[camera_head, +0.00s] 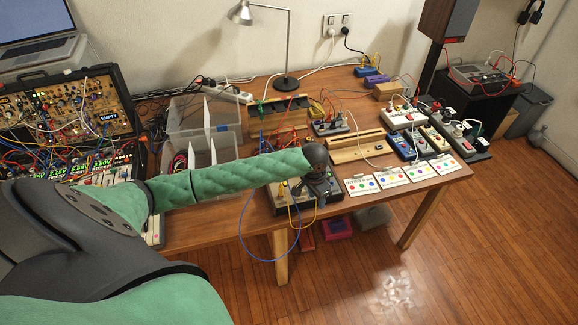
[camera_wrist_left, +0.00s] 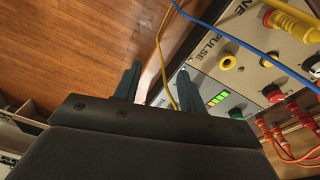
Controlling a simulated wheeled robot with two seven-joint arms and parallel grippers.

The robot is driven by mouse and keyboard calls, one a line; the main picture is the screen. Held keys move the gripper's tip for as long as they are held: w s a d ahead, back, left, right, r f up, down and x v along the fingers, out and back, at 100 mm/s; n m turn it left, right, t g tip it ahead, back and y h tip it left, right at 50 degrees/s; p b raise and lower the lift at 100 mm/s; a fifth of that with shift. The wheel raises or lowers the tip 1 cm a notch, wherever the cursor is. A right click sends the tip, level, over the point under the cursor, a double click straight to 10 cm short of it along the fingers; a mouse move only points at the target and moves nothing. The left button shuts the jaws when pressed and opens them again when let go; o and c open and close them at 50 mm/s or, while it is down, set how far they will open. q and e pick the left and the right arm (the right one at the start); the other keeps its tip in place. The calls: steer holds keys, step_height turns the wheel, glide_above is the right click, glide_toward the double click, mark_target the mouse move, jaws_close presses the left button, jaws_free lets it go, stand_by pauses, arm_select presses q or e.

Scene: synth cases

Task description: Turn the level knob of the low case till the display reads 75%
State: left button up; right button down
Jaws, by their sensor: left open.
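The low case (camera_head: 280,205) stands at the table's front edge, partly hidden behind my left arm and gripper. In the left wrist view its light panel (camera_wrist_left: 250,72) fills the right side, with part of the word "PULSE" readable. A small display (camera_wrist_left: 218,99) shows lit green bars; no percentage is readable. I cannot tell which is the level knob. My left gripper (camera_head: 322,188) is open, its fingers (camera_wrist_left: 157,82) apart at the panel's edge, with nothing clearly between them.
Yellow and blue cables (camera_wrist_left: 245,45) cross the panel and hang off the table front (camera_head: 268,240). Red cables (camera_wrist_left: 285,145) plug in nearby. White cards with coloured dots (camera_head: 390,180) lie to the right. A wooden rail box (camera_head: 360,150) and clear bins (camera_head: 200,120) stand behind.

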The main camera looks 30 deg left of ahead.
arm_select(q)
steer(key=w+a+r+n, duration=0.1)
steer(key=w+a+r, duration=0.1)
steer(key=a, duration=0.3)
steer(key=w+a+r, duration=0.2)
steer(key=w+a, duration=0.1)
steer(key=a, duration=0.2)
steer(key=w+a+r+n+y, duration=0.1)
steer(key=w+a+r, duration=0.1)
steer(key=a, duration=0.4)
steer(key=shift+w+r+n+g, duration=0.1)
steer(key=shift+w+n+g, duration=0.2)
steer(key=shift+w+g, duration=0.1)
steer(key=shift+a, duration=0.2)
steer(key=shift+f, duration=0.3)
steer(key=shift+f+p, duration=1.6)
steer(key=shift+f, duration=1.95)
arm_select(e)
steer(key=s+d+f, duration=0.1)
steer(key=s+f, duration=0.5)
steer(key=s, duration=0.2)
steer(key=s+d+f+g, duration=0.1)
steer(key=s+d+f, duration=0.1)
steer(key=s+f, duration=0.3)
steer(key=shift+s+d+f, duration=0.15)
steer(key=shift+s+f, duration=0.25)
steer(key=shift+s, duration=1.7)
